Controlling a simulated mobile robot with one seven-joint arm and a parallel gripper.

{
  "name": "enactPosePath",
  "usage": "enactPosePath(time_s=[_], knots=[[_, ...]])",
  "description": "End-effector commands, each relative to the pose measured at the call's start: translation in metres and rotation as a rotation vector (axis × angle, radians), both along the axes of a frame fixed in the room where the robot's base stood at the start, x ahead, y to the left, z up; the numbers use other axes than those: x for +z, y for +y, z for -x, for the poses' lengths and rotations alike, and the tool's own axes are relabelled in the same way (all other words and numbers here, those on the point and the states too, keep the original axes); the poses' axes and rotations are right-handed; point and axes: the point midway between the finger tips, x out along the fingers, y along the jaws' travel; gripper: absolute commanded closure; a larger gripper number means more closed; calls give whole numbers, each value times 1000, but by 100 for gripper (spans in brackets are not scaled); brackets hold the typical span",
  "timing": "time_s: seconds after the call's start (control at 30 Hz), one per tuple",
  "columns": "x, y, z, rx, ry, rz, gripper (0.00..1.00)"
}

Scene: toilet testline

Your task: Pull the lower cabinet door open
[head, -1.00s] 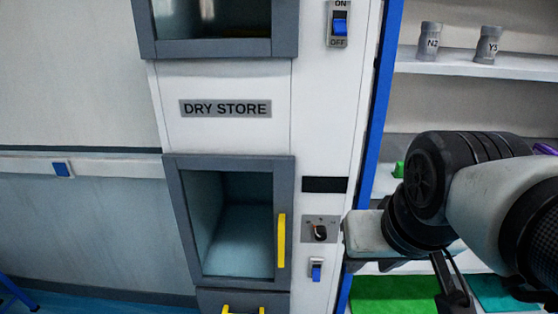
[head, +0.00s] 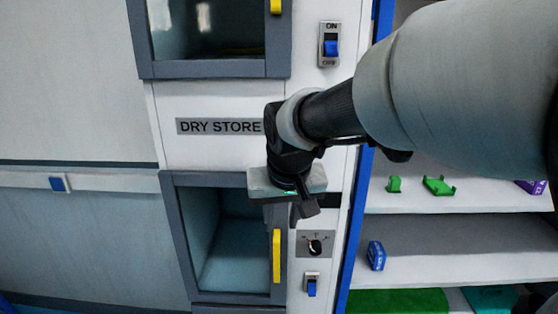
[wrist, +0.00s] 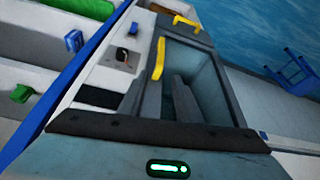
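The lower cabinet door (head: 182,250) is a grey frame with a see-through pane, below the DRY STORE label, and looks shut. Its vertical yellow handle (head: 277,256) is on the right side of the frame. The handle also shows in the wrist view (wrist: 158,58), beyond my fingers. My gripper (head: 303,208) is in front of the door's upper right corner, above and slightly right of the handle in the head view. In the wrist view its two dark fingers (wrist: 169,80) stand apart with nothing between them. The gripper appears clear of the handle.
A dial (head: 315,244) and a blue switch (head: 311,287) are right of the door. A blue-edged shelf (head: 460,195) with small green and blue items stands further right. An upper door (head: 210,68) is above. Left of the cabinet is a wall with a rail (head: 100,181).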

Motion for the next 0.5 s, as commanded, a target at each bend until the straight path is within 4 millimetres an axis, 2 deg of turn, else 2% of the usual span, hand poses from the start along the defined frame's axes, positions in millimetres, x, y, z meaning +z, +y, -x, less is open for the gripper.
enactPosePath(time_s=[0.5], knots=[[-102,7,-38,3,7,0,69]])
